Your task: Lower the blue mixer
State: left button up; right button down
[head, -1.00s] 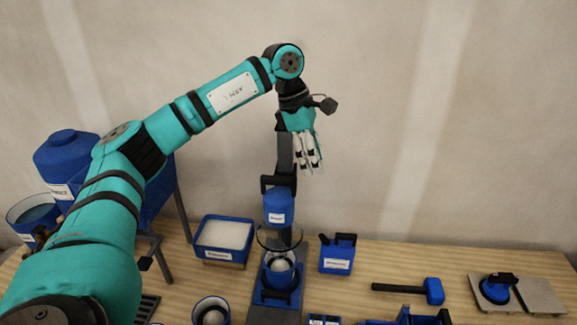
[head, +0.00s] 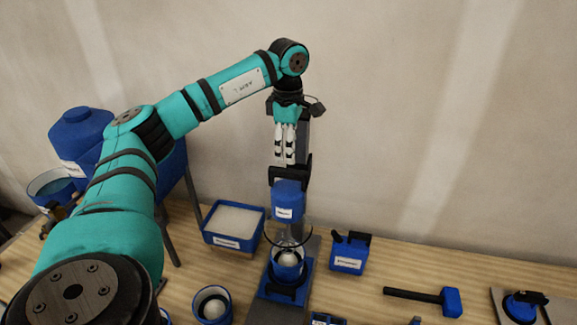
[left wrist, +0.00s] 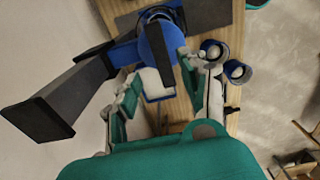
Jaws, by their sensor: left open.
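The blue mixer (head: 289,200) is mounted on a dark upright column (head: 303,135), with a black handle (head: 305,170) at its top. Its wire whisk (head: 289,233) hangs below, over a blue bucket (head: 287,268) with a pale round thing inside. My left gripper (head: 285,163) points down just above the mixer, in front of the column, with its fingers close to the handle. In the left wrist view the fingers (left wrist: 160,88) are spread with the mixer (left wrist: 156,50) between and beyond them. Contact cannot be told. My right gripper is not in view.
A blue tray of white material (head: 234,219) stands left of the mixer stand, and a blue canister (head: 348,253) stands right of it. Another blue bucket (head: 212,305) is in front. A mallet (head: 451,301) and a suction lifter (head: 522,306) lie to the right.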

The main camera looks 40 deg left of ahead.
aim_at(287, 170)
pick_arm(q)
jog(key=f, duration=0.3)
jog(key=shift+s+p, duration=0.25)
jog(key=shift+p, duration=0.1)
jog(key=shift+w+f, duration=0.15)
jog(key=shift+f, duration=1.35)
grip_shut()
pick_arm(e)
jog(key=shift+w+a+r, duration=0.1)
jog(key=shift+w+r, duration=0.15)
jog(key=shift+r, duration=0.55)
